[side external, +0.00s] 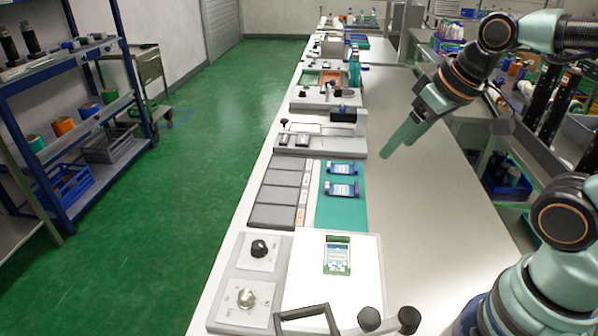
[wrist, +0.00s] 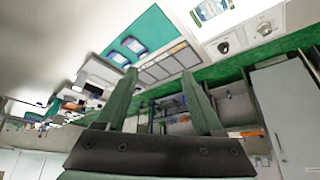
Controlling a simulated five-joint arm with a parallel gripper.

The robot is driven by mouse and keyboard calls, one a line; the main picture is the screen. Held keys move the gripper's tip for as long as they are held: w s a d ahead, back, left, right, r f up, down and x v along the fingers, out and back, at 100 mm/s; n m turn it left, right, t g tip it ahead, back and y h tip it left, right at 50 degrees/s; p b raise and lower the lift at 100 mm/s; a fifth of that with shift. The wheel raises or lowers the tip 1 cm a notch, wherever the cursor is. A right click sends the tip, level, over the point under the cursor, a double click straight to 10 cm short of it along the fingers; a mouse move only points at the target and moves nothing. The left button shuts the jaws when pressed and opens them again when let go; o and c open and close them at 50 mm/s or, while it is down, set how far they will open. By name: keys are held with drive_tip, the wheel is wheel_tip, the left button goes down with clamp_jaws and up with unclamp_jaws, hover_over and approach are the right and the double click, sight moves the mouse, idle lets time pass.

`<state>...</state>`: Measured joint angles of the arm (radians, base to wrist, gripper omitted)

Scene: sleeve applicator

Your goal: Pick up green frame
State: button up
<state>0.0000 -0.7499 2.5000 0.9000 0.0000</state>
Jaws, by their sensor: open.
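A small green frame (side external: 337,239) surrounds a blue and white card on the bright white panel near the front of the bench. My gripper (side external: 387,153) is in the air over the right side of the bench, well behind and to the right of the frame. In the wrist view my gripper (wrist: 159,74) has its two fingers spread apart with nothing between them.
Two blue-framed cards (side external: 341,189) lie on a teal mat (side external: 341,213) behind the white panel (side external: 365,285). Grey trays (side external: 277,192) lie left of the mat. The bench right of the mat is clear.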

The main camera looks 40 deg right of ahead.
drive_tip(key=o, duration=0.5)
drive_tip(key=m+g, duration=0.6)
drive_tip(key=m, duration=0.3)
approach(337, 268)
drive_tip(key=f, duration=0.3)
drive_tip(key=shift+s+d+f, duration=0.1)
drive_tip(key=shift+s+d, duration=0.05)
drive_tip(key=shift+d, duration=0.05)
drive_tip(key=shift+a+f, duration=0.2)
drive_tip(key=shift+f, duration=2.45)
